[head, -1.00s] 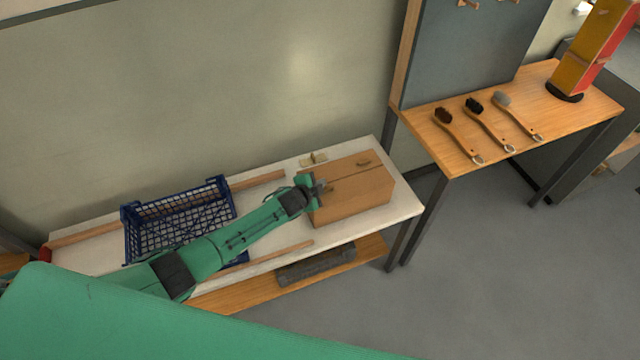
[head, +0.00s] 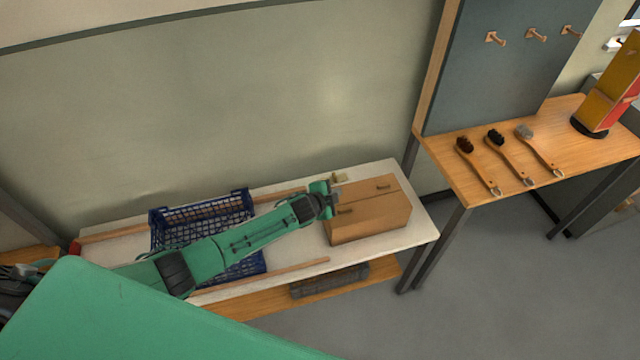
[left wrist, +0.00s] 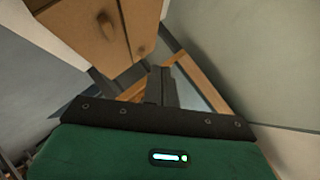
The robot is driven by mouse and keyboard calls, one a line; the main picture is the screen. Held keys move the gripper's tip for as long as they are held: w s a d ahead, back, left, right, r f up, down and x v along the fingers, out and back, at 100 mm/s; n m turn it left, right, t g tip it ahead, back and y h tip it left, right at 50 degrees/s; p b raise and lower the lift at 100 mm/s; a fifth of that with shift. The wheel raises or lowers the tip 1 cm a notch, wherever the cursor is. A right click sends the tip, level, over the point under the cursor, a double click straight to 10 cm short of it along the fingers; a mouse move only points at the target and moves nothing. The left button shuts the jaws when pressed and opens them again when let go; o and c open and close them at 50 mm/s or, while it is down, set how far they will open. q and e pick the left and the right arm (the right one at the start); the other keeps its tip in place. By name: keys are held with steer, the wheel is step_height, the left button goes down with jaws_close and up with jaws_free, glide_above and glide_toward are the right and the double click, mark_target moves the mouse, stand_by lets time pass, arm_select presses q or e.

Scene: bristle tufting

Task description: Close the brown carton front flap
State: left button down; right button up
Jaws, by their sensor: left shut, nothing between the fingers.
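The brown carton (head: 368,232) stands at the right end of the white-topped bench. Its top looks flat, with a seam along it and a dark slot on each side of the seam. The front flap (head: 375,205) appears to lie level with the top. My left gripper (head: 334,196) is shut and empty at the carton's left rear corner; whether it touches is unclear. My right gripper is not seen.
A blue crate (head: 203,215) stands on the bench (head: 412,222) left of the carton, under my left arm. Wooden strips lie along the bench. A small pale item (head: 339,178) lies behind the carton. The wall is close behind. Several brushes lie on the right-hand table (head: 470,185).

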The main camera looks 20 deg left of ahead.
arm_select(q)
steer(key=s+a+r+b, duration=0.1)
steer(key=s+a+r, duration=0.2)
steer(key=a+r, duration=0.1)
steer(key=shift+a+r, duration=0.25)
steer(key=shift+r, duration=0.45)
